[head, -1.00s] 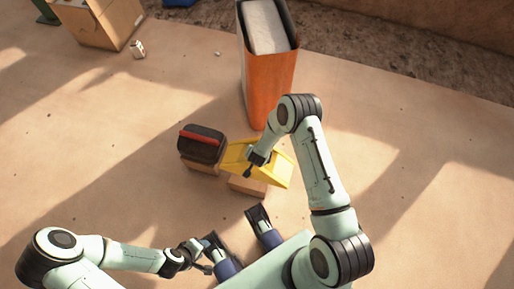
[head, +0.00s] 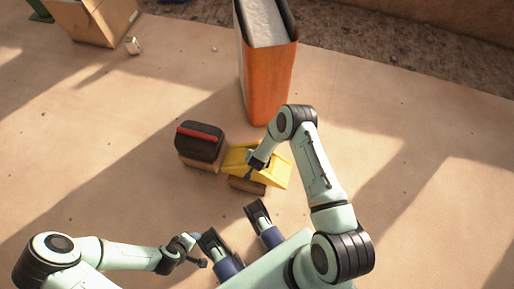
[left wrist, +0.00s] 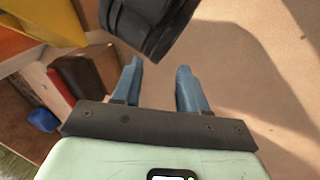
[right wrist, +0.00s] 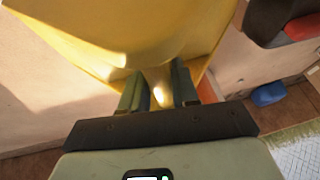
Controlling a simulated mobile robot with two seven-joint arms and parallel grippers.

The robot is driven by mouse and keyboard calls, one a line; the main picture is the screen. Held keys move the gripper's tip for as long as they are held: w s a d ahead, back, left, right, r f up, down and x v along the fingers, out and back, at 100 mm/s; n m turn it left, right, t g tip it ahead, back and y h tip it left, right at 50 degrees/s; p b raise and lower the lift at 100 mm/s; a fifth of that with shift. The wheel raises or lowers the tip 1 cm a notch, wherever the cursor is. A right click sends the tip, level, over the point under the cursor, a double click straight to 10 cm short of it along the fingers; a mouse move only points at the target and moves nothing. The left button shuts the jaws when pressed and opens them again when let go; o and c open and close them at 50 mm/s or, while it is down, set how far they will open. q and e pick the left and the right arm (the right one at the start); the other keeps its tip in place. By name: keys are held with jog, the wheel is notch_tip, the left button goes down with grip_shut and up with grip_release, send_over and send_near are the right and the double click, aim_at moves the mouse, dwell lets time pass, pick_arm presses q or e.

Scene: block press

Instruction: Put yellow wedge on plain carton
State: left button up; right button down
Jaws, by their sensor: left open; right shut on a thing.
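The yellow wedge (head: 274,171) is in my right gripper (head: 255,166), which is shut on it. In the right wrist view the fingers (right wrist: 158,88) pinch a narrow yellow part below the wedge's broad body. A small plain brown carton (head: 247,186) shows under the wedge's near edge in the head view, partly hidden by it. I cannot tell whether wedge and carton touch. My left gripper (head: 192,250) is low, left of the carton. The left wrist view shows its fingers (left wrist: 158,85) open and empty.
A black case with a red handle (head: 201,142) stands on a brown block (head: 199,164), close left of the wedge. A larger open box (head: 95,22) is at far left. The floor at right is clear.

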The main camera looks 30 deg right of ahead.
jog(key=c, duration=0.8)
grip_release()
jog(key=shift+c, duration=0.2)
jog(key=shift+r, duration=0.1)
jog(key=p+v, duration=0.3)
jog(key=v, duration=0.8)
jog(key=shift+s+a+r+p, duration=0.15)
jog(key=shift+s+r+p, duration=0.15)
pick_arm(q)
jog(key=s+d+r+g, duration=0.2)
jog(key=s+d+r, duration=0.15)
jog(key=s, duration=0.25)
pick_arm(e)
jog(key=s+a+r+n+g+y, duration=0.2)
jog(key=s+a+n+y, duration=0.15)
jog(key=s, duration=0.65)
jog(key=s+a+r+n+g+y, duration=0.25)
jog(key=s+a, duration=0.25)
jog(key=s, duration=0.4)
pick_arm(q)
notch_tip(320, 180, up, 15)
jog(key=h+p, duration=0.1)
jog(key=p, duration=1.3)
jog(key=shift+w+a+m+g, duration=0.25)
jog(key=shift+m+g, duration=0.05)
jog(key=shift+g, duration=0.1)
pick_arm(e)
notch_tip(320, 180, up, 13)
jog(key=shift+a+g, duration=0.35)
jog(key=shift+a, duration=0.05)
